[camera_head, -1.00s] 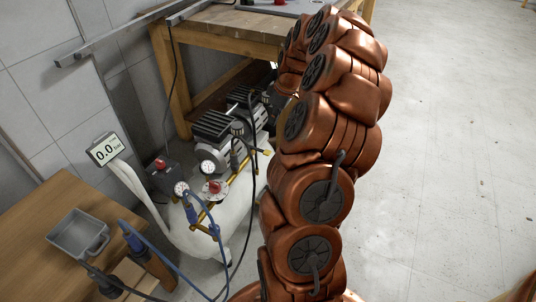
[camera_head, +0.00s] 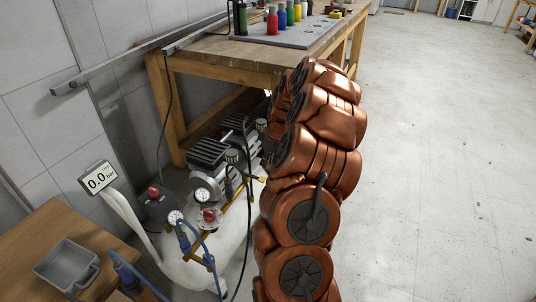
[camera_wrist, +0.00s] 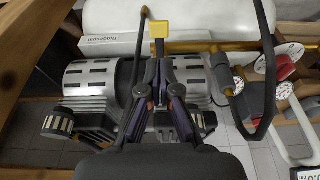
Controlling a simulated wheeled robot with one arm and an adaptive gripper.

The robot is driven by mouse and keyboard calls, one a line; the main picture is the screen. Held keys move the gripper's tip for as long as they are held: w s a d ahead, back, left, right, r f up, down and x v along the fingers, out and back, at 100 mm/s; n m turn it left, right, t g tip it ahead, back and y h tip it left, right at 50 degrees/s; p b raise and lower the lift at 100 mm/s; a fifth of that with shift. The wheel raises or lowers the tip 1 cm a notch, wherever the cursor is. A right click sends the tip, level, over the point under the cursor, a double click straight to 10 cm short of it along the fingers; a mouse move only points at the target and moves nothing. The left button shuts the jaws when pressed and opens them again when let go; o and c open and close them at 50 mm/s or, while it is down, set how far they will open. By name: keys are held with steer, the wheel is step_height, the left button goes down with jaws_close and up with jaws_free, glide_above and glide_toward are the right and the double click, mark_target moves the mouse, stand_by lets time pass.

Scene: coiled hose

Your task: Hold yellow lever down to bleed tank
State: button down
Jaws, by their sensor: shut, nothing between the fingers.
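The yellow lever (camera_wrist: 160,30) is a small yellow block at the top of the wrist view, in front of the white tank (camera_wrist: 112,32). My gripper (camera_wrist: 158,64) is shut and empty, its fingertips just below the lever in the picture; I cannot tell whether they touch it. In the head view the lever (camera_head: 261,179) is a small yellow spot beside my copper arm, which hides my gripper. The tank (camera_head: 232,240) lies low on the left there. A display (camera_head: 98,178) on a pale post reads 0.0.
The compressor motor (camera_head: 209,152) sits behind the tank. Gauges (camera_head: 175,217), a red knob (camera_head: 209,215) and hoses stand close by. A wooden workbench (camera_head: 190,62) with bottles is at the back, and a small table (camera_head: 30,245) at left. Open floor lies right.

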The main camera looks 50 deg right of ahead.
mark_target(261, 179)
steer(key=x, duration=0.4)
steer(key=s+x, duration=0.1)
steer(key=x, duration=0.1)
steer(key=shift+d+f+b, duration=0.1)
steer(key=shift+f+b, duration=0.2)
steer(key=shift+f, duration=0.2)
